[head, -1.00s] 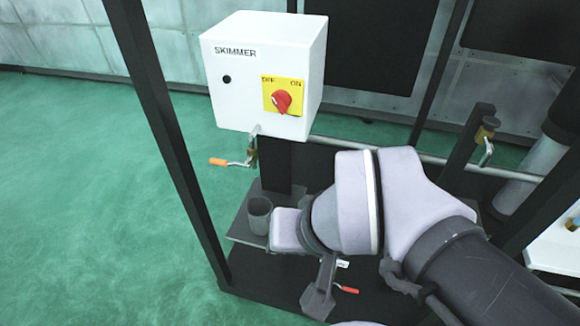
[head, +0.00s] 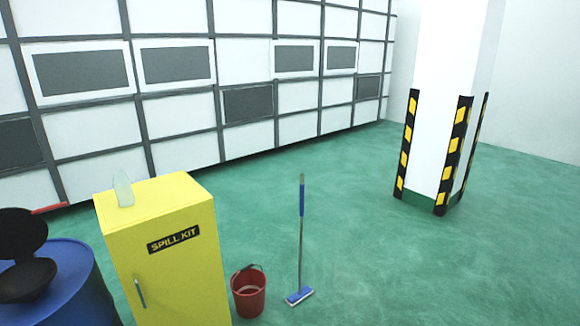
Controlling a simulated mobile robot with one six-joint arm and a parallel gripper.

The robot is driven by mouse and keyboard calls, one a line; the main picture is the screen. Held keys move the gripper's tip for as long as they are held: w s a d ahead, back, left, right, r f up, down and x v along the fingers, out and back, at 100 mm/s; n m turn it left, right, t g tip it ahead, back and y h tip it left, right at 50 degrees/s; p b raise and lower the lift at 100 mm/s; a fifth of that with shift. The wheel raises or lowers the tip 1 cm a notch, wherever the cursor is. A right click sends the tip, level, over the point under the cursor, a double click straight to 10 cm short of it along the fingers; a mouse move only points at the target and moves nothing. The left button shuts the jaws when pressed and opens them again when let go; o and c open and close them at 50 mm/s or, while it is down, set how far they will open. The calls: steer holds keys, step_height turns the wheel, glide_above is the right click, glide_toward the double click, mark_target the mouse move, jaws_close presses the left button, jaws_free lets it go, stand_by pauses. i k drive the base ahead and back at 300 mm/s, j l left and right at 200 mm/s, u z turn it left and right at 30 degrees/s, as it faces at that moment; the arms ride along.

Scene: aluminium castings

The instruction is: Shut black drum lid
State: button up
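A blue drum (head: 75,280) stands at the lower left of the head view, cut off by the left and bottom edges. Its black lid (head: 20,234) stands raised and tilted up at the back of a black funnel-like opening (head: 28,278) on the drum top. The lid is open, and its left part is cut off by the picture edge. My gripper is not in view.
A yellow spill kit cabinet (head: 165,240) stands close to the right of the drum, with a pale translucent bottle (head: 123,190) on top. A red bucket (head: 248,292) and an upright blue mop (head: 301,240) stand farther right. Green floor (head: 370,255) is clear beyond.

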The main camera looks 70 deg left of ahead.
mark_target(23, 231)
steer(key=u, duration=3.95)
steer(key=i+l, duration=0.1)
steer(key=i, duration=0.4)
steer(key=i+l, duration=0.15)
steer(key=i, duration=0.3)
steer(key=i+l+u, duration=0.1)
steer(key=i, duration=0.4)
steer(key=i+l, duration=0.15)
steer(key=i, duration=0.35)
steer(key=i+l, duration=0.15)
steer(key=i, duration=0.3)
steer(key=i+l+u, duration=0.1)
steer(key=i, duration=0.4)
